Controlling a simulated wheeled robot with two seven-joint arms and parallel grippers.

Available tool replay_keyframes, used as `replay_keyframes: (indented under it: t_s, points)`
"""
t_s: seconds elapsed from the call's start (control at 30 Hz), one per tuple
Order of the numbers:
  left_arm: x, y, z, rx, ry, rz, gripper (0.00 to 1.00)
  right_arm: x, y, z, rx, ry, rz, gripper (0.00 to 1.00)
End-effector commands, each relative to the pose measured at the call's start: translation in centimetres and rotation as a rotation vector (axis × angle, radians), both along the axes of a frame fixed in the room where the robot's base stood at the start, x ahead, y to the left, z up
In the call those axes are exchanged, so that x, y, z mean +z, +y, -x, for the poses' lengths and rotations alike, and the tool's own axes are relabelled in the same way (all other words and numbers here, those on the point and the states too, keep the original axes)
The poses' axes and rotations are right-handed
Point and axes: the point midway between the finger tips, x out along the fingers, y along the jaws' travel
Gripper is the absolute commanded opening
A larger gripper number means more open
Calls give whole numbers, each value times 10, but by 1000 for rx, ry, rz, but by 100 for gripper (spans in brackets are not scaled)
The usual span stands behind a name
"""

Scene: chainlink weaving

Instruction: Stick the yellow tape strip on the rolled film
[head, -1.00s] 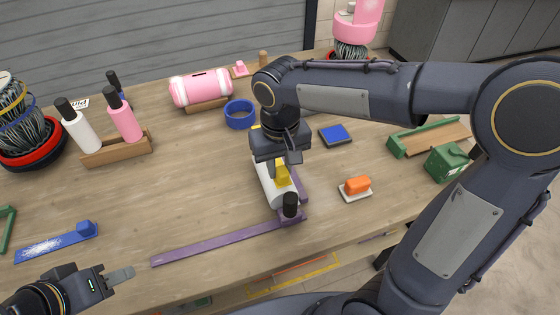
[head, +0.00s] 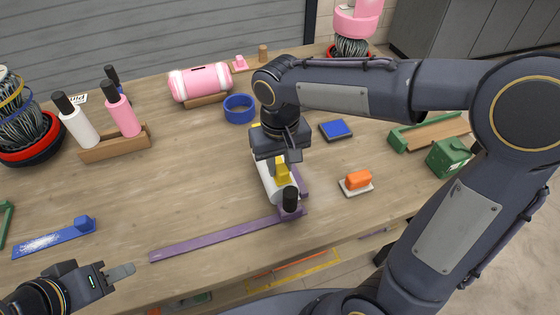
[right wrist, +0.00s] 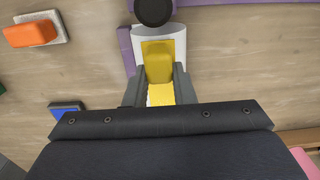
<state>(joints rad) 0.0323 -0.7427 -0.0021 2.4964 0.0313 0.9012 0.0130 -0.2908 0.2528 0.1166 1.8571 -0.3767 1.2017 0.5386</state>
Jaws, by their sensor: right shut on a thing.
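The rolled film (head: 262,178) is a white cylinder with a black end knob (head: 290,199), lying in a purple holder on the table. My right gripper (right wrist: 159,78) is shut on the yellow tape strip (right wrist: 158,60), whose tab shows between its fingers. The strip lies over the top of the white roll; it also shows in the head view (head: 282,170). Whether its whole underside touches the film is hidden. My left gripper (head: 120,272) is at the lower left, away from the roll; its finger opening cannot be made out.
A long purple bar (head: 210,240) reaches left from the holder. An orange block on a white base (head: 357,181) and a blue pad (head: 335,130) lie right of the roll. A blue ring (head: 239,108) stands behind.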

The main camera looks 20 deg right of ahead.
Motion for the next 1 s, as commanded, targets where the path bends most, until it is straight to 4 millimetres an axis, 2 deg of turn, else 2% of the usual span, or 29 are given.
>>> replay_keyframes:
  t_s: [0.13,0.17,0.33,0.67,1.0]
  points:
    - [0,0,0,0,0,0,36,0,0,0,0,-1,0,1]
    - [0,0,0,0,0,0,36,1,0,0,0,-1,0,25]
    - [0,0,0,0,0,0,36,1,0,0,0,-1,0,48]
    - [0,0,0,0,0,0,36,4,0,0,0,-2,-1,48]
    - [2,0,0,0,0,0,36,57,0,-1,0,-5,-2,48]
